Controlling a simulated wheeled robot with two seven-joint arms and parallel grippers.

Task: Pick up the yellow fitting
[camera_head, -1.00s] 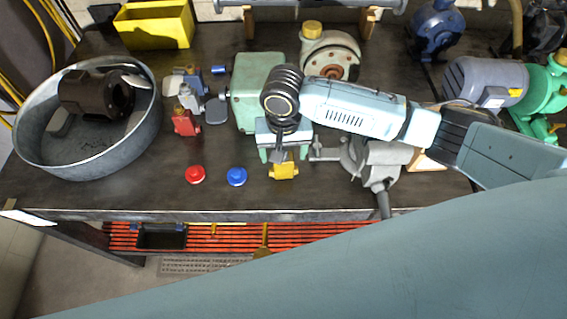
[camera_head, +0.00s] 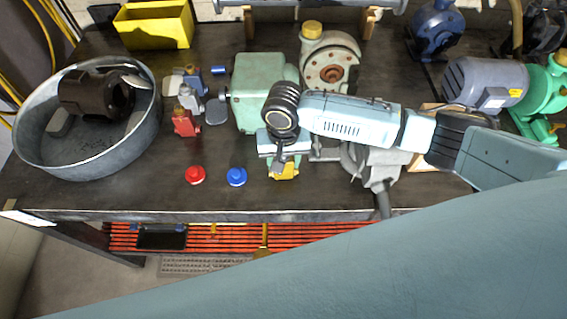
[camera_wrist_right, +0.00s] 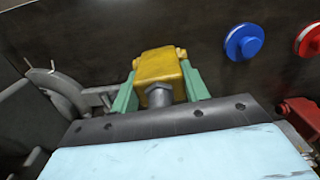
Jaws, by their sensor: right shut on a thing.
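The yellow fitting (camera_head: 285,173) is on the dark bench top near its front edge, partly hidden by my right gripper (camera_head: 282,160) in the head view. In the right wrist view the yellow fitting (camera_wrist_right: 160,68) sits between the two green fingers of my right gripper (camera_wrist_right: 160,85), which is shut on it. A grey hex stub on the fitting points toward the wrist. I cannot tell whether the fitting touches the bench. My left gripper is not in view.
A blue knob (camera_head: 236,177) and a red knob (camera_head: 195,175) lie left of the fitting. A grey vise (camera_head: 375,165) stands close on its right, and a green box (camera_head: 255,90) behind. A metal tub (camera_head: 90,170) and yellow bin (camera_head: 155,27) are at left.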

